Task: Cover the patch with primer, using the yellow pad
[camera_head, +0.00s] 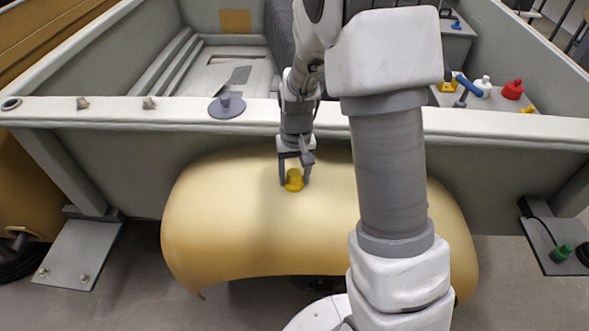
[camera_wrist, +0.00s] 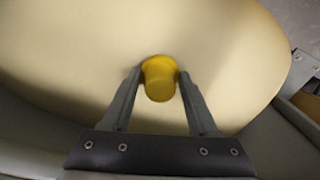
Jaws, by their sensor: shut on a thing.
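The yellow pad (camera_head: 294,180) is a small round piece with a knob. My gripper (camera_head: 295,175) is shut on it, one finger at each side. In the wrist view the pad (camera_wrist: 159,78) sits between the fingertips of my gripper (camera_wrist: 159,84), over the pale tan curved panel (camera_wrist: 70,50). The panel (camera_head: 230,220) is shaped like a fender and stands in front of the grey shell's wall. The pad is at or just above the panel's upper part; I cannot tell whether it touches. No distinct patch or primer coat shows on the panel.
The grey shell's pale rim (camera_head: 480,128) runs behind the panel. A grey round disc with a knob (camera_head: 227,106) lies on the rim. A tray at right holds a blue-handled tool (camera_head: 468,86), a red item (camera_head: 512,90) and a white item (camera_head: 483,83). My arm hides part of the panel.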

